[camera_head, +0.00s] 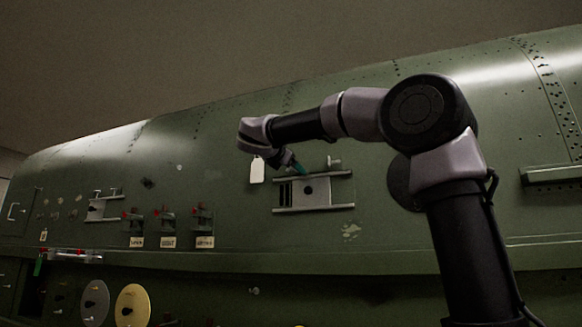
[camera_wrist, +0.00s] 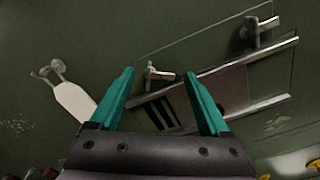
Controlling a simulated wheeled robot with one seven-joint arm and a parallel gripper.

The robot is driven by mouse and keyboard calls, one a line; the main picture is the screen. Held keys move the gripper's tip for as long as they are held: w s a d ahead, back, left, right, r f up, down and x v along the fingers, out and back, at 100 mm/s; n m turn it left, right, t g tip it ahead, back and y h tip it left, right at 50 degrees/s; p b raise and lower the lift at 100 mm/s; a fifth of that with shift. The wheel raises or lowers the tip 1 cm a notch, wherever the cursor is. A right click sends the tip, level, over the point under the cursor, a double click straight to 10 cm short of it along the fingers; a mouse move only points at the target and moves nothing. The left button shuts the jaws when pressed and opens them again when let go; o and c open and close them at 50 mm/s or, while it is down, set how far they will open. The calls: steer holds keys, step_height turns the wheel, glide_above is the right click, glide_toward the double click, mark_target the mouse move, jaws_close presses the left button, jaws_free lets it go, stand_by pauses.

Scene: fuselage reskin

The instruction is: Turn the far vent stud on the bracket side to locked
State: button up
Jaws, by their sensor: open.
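The vent panel shows in the head view, with a slotted plate (camera_head: 313,191) between two horizontal rails. Two T-handled studs stand along its upper rail. In the wrist view, one stud (camera_wrist: 158,74) shows between my fingertips, and the other stud (camera_wrist: 262,29) is at the upper right. The right one also shows in the head view (camera_head: 334,162); the left one is hidden there by my gripper. My gripper (camera_wrist: 158,78) is open, its teal fingers either side of the left stud in the picture. Contact or remaining distance cannot be told.
A white tag (camera_wrist: 74,103) hangs from a fitting left of the panel; it also shows in the head view (camera_head: 257,170). Farther left are a small bracket (camera_head: 103,207), several red-topped labelled switches (camera_head: 168,222) and two discs (camera_head: 132,305). A ledge (camera_head: 552,175) juts out at right.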

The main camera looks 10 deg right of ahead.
steer(key=v, duration=1)
steer(key=shift+s+a, duration=0.25)
steer(key=shift+s, duration=0.05)
